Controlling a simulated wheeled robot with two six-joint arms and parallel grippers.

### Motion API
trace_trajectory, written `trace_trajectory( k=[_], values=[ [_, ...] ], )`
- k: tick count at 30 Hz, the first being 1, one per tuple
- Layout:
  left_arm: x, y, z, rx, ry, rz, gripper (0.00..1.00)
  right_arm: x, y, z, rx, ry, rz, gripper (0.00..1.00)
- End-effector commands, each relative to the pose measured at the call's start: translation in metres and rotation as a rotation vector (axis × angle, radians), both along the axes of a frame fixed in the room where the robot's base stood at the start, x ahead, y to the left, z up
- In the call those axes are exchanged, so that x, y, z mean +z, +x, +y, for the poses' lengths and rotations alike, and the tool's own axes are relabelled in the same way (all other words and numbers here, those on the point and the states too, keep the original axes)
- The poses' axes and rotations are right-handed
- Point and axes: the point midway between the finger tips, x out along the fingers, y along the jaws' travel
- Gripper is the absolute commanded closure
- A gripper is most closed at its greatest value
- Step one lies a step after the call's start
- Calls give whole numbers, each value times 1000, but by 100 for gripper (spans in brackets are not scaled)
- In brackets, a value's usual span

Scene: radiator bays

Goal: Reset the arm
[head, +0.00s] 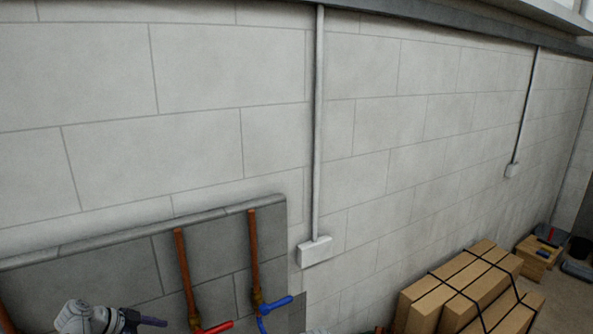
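At the lower left of the head view, a pale grey and black end part of my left arm shows, with a dark purple finger-like tip that I take as my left gripper (152,321). It appears in front of the dark grey wall panel, left of the copper pipes. Only part of it is in frame, so I cannot tell whether it is open or shut. No held object shows. My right gripper is not in view.
Two copper pipes (184,265) (253,250) run down the grey panel (130,265), with a red valve handle (217,327) and a blue one (277,303). A white socket box (315,252) is on the block wall. Strapped cardboard boxes (462,285) and a wooden crate (537,258) stand right.

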Motion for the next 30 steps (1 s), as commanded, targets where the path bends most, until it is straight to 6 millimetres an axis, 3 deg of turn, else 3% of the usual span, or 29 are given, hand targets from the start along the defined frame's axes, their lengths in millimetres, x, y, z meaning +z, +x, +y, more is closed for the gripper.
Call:
trace_trajectory(
  k=[8, 17, 23, 30],
  values=[
    [-30, -3, -40, 9, -3, 116, 41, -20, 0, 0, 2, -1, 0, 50],
    [-85, -18, -109, 58, 29, 337, 41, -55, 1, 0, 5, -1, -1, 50],
    [-148, -47, -182, 159, 126, 553, 41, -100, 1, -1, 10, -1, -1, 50],
    [-222, -101, -257, 408, 327, 738, 41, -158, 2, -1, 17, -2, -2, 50]
  ],
)
